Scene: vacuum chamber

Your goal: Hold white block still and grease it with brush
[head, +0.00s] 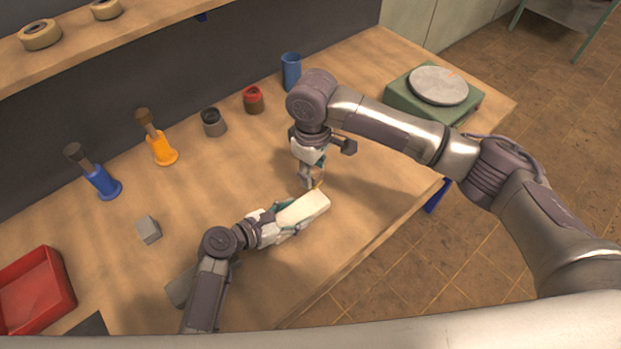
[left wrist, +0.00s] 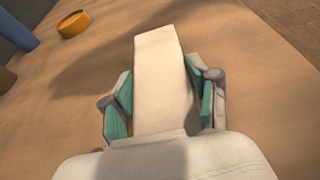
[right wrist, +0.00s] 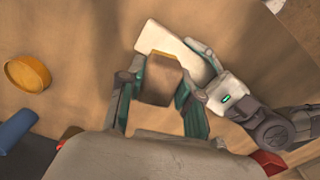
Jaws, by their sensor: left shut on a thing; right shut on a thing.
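The white block (head: 305,208) is an oblong bar lying low over the table in the head view. My left gripper (head: 283,217) is shut on its near end; the left wrist view shows the block (left wrist: 160,75) between the teal fingers, its far part sticking out. My right gripper (head: 309,181) is above the block's far side, pointing down. In the right wrist view it is shut on a brown brush (right wrist: 160,80), which overlaps the white block (right wrist: 182,52). The brush is mostly hidden in the head view, and I cannot tell whether its tip touches the block.
Blue (head: 103,184) and orange (head: 162,149) holders with dark handles, a grey jar (head: 213,122), a red-topped jar (head: 253,100) and a blue cup (head: 291,72) line the back. A grey cube (head: 148,230), red tray (head: 37,291) and green scale (head: 433,93) also stand here.

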